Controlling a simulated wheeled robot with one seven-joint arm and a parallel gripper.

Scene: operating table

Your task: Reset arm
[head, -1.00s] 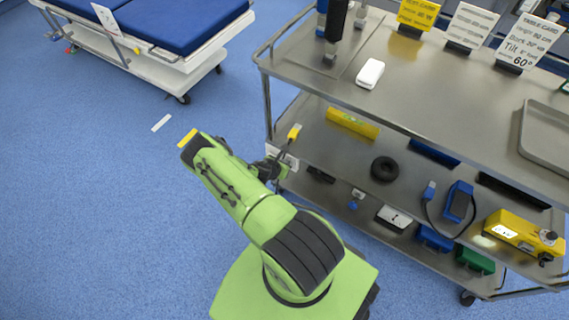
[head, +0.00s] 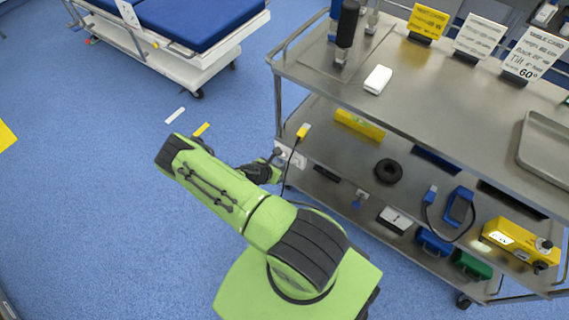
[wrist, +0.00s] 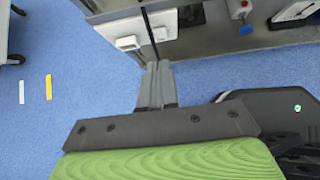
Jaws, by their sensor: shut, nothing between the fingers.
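My arm is green with dark covers, and it is folded in front of the steel cart (head: 450,115). My gripper (head: 277,154) is small and partly hidden in the head view, close to the cart's left end. In the wrist view my gripper (wrist: 157,66) has its two grey fingers together, with nothing held between them. Beyond the fingertips in the wrist view are a white box (wrist: 128,43) and a dark cable (wrist: 149,28) at the cart's edge. I cannot tell how far the fingertips are from them.
The cart carries a white box (head: 378,79), several cards, a yellow level (head: 359,124), a black ring (head: 389,170) and a yellow device (head: 520,244). A blue-padded operating table (head: 200,20) stands at the back left. The blue floor on the left is mostly clear.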

